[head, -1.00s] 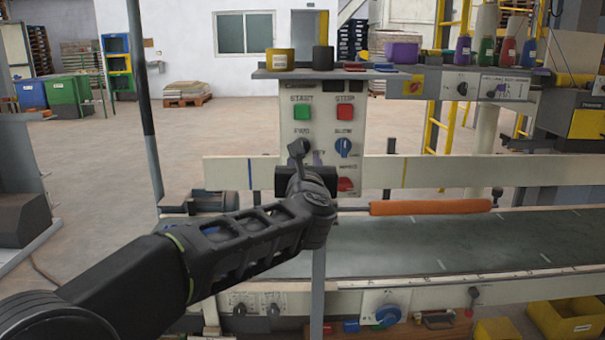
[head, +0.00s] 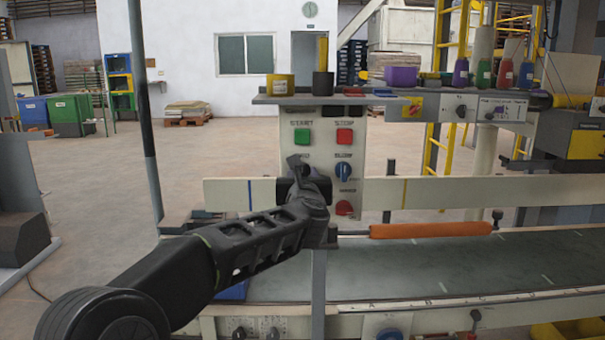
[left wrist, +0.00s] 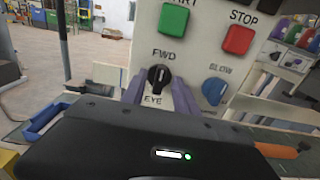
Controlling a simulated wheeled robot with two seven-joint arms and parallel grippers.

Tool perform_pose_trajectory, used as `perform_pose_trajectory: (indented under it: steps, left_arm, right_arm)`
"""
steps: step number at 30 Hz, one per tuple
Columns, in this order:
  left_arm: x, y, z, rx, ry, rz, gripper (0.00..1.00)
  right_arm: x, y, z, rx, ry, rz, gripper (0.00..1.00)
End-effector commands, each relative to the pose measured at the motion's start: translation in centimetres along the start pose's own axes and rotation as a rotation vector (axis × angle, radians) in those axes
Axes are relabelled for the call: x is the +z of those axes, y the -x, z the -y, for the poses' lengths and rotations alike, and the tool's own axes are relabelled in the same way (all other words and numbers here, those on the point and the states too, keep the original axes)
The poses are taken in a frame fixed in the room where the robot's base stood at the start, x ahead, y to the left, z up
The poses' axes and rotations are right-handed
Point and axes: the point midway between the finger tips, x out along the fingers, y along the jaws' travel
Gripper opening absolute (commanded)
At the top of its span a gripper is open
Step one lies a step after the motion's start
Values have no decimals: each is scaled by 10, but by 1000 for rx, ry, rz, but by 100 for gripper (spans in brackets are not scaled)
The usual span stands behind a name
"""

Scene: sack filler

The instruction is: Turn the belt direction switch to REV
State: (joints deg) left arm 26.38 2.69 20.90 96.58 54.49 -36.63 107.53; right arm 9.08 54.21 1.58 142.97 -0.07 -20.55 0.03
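The black belt direction switch (left wrist: 158,77) is a round knob on the pale control panel (head: 322,178). In the left wrist view it has FWD lettered above it and a short, poorly legible label below. Its pale mark points roughly up, toward FWD. My left gripper (left wrist: 158,83) is open, with one finger on each side of the knob; I cannot tell whether they touch it. In the head view my left gripper (head: 300,165) is in front of the panel and hides the switch. My right gripper is not in view.
Around the switch are a green START button (head: 301,137), a red STOP button (head: 344,136), a blue knob (head: 343,172) and a lower red control (head: 344,208). A shelf (head: 400,98) overhangs the panel. An orange roller (head: 430,230) and the belt (head: 400,268) lie to the right.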

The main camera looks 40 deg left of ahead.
Motion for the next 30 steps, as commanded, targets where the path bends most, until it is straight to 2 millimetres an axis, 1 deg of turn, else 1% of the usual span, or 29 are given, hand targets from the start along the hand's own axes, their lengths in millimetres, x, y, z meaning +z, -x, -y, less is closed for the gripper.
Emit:
perform_pose_trajectory:
  steps: [3, 10, 23, 30]
  left_arm:
    - [0, -5, 0, 0, 0, 1, 35]
    - [0, -5, 0, 0, 0, 1, 35]
    - [0, -4, 0, 0, 0, 0, 0]
    - [0, -4, 0, 0, 0, 0, 0]
  right_arm:
    - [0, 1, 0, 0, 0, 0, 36]
    - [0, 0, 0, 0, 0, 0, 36]
    - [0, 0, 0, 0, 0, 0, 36]
    - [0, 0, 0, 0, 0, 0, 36]
